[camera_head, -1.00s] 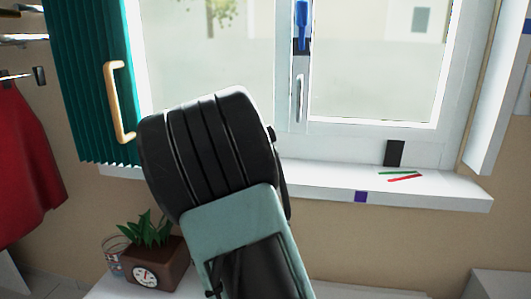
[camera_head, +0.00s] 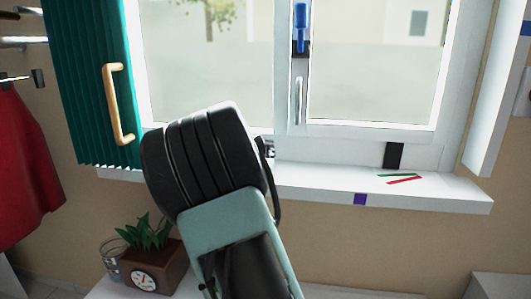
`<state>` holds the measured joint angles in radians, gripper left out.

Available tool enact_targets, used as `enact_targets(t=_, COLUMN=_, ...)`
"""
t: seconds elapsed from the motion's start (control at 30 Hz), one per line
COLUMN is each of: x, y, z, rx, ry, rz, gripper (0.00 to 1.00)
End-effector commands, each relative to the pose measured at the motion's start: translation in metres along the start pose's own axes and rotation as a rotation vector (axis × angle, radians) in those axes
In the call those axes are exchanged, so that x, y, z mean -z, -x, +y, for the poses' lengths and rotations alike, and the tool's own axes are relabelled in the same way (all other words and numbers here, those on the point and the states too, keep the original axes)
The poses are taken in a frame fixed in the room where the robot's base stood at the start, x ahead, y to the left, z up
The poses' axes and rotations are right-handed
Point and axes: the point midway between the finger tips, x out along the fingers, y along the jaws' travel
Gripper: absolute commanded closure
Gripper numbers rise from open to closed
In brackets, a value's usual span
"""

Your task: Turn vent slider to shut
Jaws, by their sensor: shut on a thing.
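My arm's black ribbed wrist (camera_head: 205,155) fills the middle of the view, in front of the lower window frame and the sill. My gripper's jaws are hidden behind it, so I see neither the fingers nor what is between them. I cannot make out the vent slider for certain. A small black-and-white detail (camera_head: 269,149) shows on the lower window frame just right of my wrist; I cannot tell what it is. A black upright plate (camera_head: 394,155) is at the lower frame further right.
The window has a grey handle (camera_head: 298,100) and a blue-handled item (camera_head: 301,27). A green shutter (camera_head: 85,80) with a wooden pull stands left. Green and red sticks (camera_head: 404,180) lie on the sill (camera_head: 440,193). A potted plant (camera_head: 150,232) is below left.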

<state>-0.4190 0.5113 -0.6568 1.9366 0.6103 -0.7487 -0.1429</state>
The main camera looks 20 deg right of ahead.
Motion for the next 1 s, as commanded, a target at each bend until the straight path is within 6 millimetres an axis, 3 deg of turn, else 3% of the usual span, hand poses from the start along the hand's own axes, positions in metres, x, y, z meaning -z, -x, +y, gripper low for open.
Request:
enact_targets(t=0.3, x=0.001, y=0.0, z=-0.004, rx=0.001, ry=0.0, rz=0.0, gripper=1.0)
enact_targets(t=0.7, x=0.004, y=-0.001, z=-0.086, rx=0.004, ry=0.002, rz=0.003, gripper=1.0)
enact_targets(t=1.0, x=0.002, y=0.0, z=-0.096, rx=0.003, ry=0.0, rz=0.003, gripper=1.0)
